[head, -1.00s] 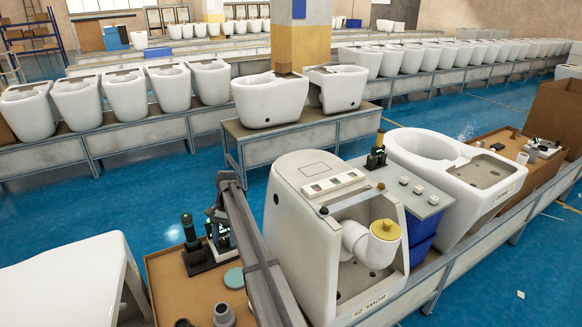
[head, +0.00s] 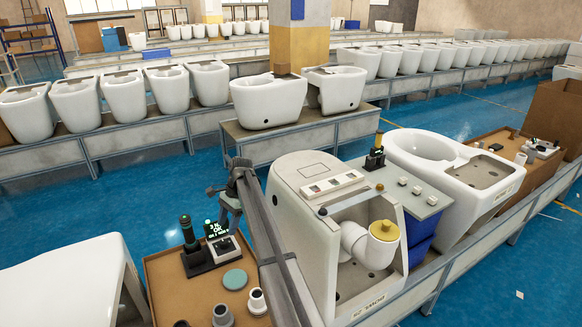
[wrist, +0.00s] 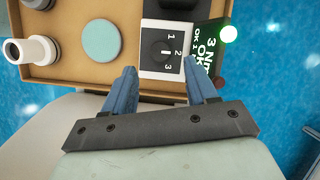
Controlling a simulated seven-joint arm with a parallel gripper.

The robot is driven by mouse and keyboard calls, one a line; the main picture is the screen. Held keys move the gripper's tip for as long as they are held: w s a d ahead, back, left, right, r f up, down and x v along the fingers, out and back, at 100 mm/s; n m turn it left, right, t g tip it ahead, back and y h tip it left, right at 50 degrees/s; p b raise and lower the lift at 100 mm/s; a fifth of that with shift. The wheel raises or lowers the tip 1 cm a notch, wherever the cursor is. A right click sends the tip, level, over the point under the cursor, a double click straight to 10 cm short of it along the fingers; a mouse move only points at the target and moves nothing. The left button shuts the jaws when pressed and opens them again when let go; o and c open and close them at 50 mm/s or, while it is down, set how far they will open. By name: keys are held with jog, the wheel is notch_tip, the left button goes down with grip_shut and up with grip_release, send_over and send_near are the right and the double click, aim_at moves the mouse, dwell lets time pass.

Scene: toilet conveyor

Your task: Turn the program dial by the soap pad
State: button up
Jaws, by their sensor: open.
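In the head view the dial (head: 225,245) is in plain sight, on the brown tray. The soap pad (wrist: 101,40) is a round teal disc left of the dial box; it also shows in the head view (head: 235,279). My gripper (wrist: 164,84) has its two blue fingers apart and empty, at the box's near edge in the wrist view. In the head view my gripper (head: 229,203) is above and beyond the dial box.
A lit green display (head: 220,231) stands behind the dial, with a dark cylinder (head: 188,232) on its left. Grey and white round fittings (head: 223,314) stand near the tray's front. A white toilet body (head: 299,235) stands close on the right.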

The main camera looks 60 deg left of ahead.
jog(key=w+r+n+y, duration=0.25)
jog(key=w+r, duration=0.55)
jog(key=r, duration=0.4)
jog(key=shift+w+d+r+n+t+y, duration=0.1)
jog(key=shift+w+d+r+n+y, duration=0.65)
jog(key=shift+w, duration=1.6)
jog(key=shift+w+d+r+n+t+y, duration=0.1)
jog(key=shift+w+d+r+n, duration=0.4)
jog(key=shift+w+d+r, duration=1.25)
jog(key=shift+w+a+r+n+t+y, duration=0.1)
jog(key=shift+w+r+n+y, duration=0.45)
jog(key=shift+w, duration=2.45)
jog(key=shift+r, duration=0.1)
